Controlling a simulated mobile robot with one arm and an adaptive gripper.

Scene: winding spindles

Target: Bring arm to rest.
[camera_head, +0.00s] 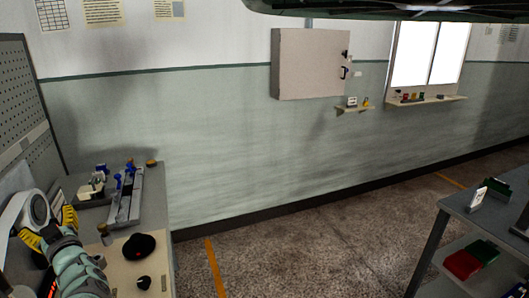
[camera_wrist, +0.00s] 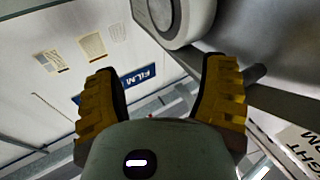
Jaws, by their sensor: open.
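My gripper (camera_head: 49,226) is at the lower left of the head view, above the left side of the workbench (camera_head: 152,200). Its two yellow fingers stand apart. In the wrist view my gripper (camera_wrist: 160,92) also shows both yellow fingers spread wide, with nothing between them. Part of my arm hides the near left corner of the bench.
On the bench are a grey fixture with blue parts (camera_head: 128,200), a black domed piece (camera_head: 139,246) and a small black knob (camera_head: 144,282). A pegboard (camera_head: 22,95) rises at the left. A grey cabinet (camera_head: 308,65) hangs on the wall. A shelved table (camera_head: 455,215) stands right; open floor lies between.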

